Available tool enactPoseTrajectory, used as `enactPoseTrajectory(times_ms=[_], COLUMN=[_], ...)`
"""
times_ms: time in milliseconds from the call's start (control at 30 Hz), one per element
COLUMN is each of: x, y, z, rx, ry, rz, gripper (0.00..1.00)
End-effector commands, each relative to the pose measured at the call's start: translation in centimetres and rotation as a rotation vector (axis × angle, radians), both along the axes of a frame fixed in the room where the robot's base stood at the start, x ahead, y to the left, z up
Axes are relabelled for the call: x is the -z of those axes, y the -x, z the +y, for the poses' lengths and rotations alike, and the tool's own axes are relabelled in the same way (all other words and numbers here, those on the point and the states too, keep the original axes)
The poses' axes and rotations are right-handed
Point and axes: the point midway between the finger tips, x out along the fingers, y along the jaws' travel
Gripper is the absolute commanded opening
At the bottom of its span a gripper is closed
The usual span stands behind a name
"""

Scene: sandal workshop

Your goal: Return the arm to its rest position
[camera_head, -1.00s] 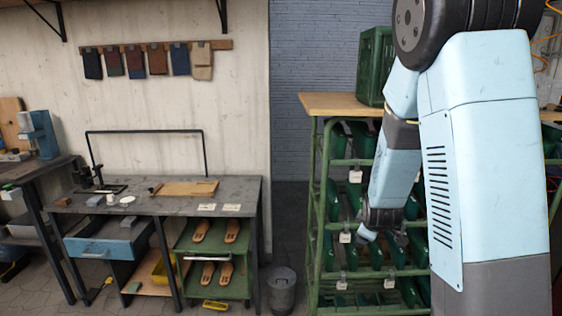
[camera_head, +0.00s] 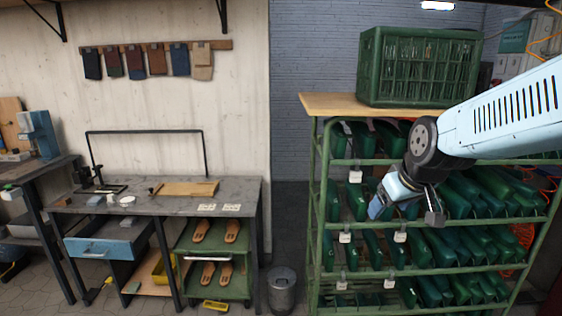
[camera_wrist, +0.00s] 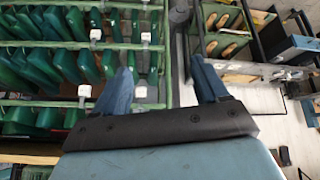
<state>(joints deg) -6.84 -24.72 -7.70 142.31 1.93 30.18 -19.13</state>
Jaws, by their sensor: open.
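My gripper (camera_head: 408,207) hangs in front of the green shoe rack, on the right side of the head view. In the wrist view, its two blue fingers (camera_wrist: 163,88) stand wide apart with nothing between them. My light blue arm reaches in from the right edge of the head view, across the upper part of the rack. The gripper appears to be in front of the shelves; whether it touches anything there is unclear.
The green rack (camera_head: 318,215) holds several rows of green items with white tags. A green crate (camera_head: 420,65) sits on its wooden top (camera_head: 335,103). A workbench (camera_head: 165,205) with an open blue drawer (camera_head: 105,242) stands left. A bin (camera_head: 281,290) stands between.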

Motion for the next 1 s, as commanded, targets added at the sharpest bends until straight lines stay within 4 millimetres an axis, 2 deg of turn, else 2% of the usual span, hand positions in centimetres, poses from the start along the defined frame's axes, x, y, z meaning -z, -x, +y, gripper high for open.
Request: enactPoseTrajectory(times_ms=[100,300,500,667,1000], x=[-1.8,-3.7,-4.6,-4.8,-4.8], y=[3.1,8.1,11.3,12.1,12.1], z=[0.1,0.3,0.4,0.5,0.5], rx=[0.061,0.170,0.247,0.269,0.268], ry=[-0.030,-0.066,-0.079,-0.083,-0.083], rz=[0.014,0.049,0.070,0.077,0.078], gripper=[0.73,0.73,0.73,0.73,0.73])
